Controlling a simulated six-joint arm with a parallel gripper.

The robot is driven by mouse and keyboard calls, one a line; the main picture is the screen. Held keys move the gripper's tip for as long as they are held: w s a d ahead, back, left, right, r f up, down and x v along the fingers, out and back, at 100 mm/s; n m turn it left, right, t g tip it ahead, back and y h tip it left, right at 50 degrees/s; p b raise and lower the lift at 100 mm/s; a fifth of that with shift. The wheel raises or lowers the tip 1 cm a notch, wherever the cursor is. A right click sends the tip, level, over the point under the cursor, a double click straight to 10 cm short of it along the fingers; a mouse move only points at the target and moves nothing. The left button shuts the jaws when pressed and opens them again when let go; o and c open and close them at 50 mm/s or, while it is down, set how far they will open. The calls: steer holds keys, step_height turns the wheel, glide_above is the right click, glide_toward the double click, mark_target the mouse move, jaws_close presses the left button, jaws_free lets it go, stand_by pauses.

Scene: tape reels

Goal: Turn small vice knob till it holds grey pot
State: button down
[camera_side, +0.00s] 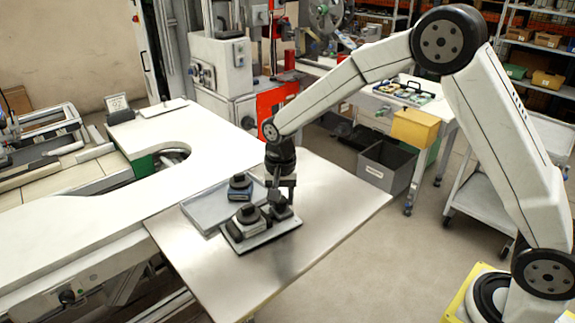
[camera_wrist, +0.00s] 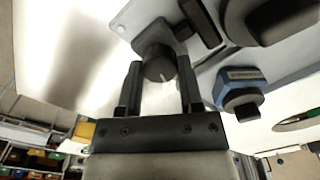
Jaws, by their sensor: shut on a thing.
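My gripper (camera_side: 280,198) points down over the small vice on the metal table. In the wrist view its two fingers (camera_wrist: 159,66) stand on either side of the dark round vice knob (camera_wrist: 157,58), shut on it. A pale line marks the knob's face. The vice's white base plate (camera_side: 268,238) lies near the middle of the table. The grey pot (camera_side: 246,222), a grey body with a dark round top, sits on the vice, left of my gripper. A dark vice bar (camera_wrist: 199,22) stands beside the pot (camera_wrist: 236,14) in the wrist view; I cannot tell whether they touch.
A blue pot (camera_side: 240,189) with a dark top stands in a shallow grey tray (camera_side: 206,216) behind the vice; it also shows in the wrist view (camera_wrist: 238,86). The metal table (camera_side: 335,205) is clear to the right and front. A white counter (camera_side: 95,218) adjoins at left.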

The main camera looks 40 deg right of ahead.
mark_target(286, 201)
steer(key=shift+w+r, duration=0.1)
steer(key=shift+c, duration=1.2)
jaws_free()
steer(key=shift+r, duration=3.9)
steer(key=shift+s+d+f, duration=0.15)
steer(key=shift+s+d, duration=0.15)
steer(key=shift+s, duration=0.3)
steer(key=s+d+f+n+t, duration=0.1)
steer(key=s+d+f+n, duration=0.1)
steer(key=s, duration=0.4)
steer(key=s+d+f+n, duration=0.1)
steer(key=s+d+n, duration=0.1)
steer(key=s, duration=0.4)
steer(key=s+d+f+n+t, duration=0.1)
steer(key=s+f+n, duration=0.1)
steer(key=s+n, duration=0.2)
steer(key=shift+s+d+f+t, duration=0.3)
steer(key=shift+s+d, duration=0.1)
steer(key=shift+s, duration=0.8)
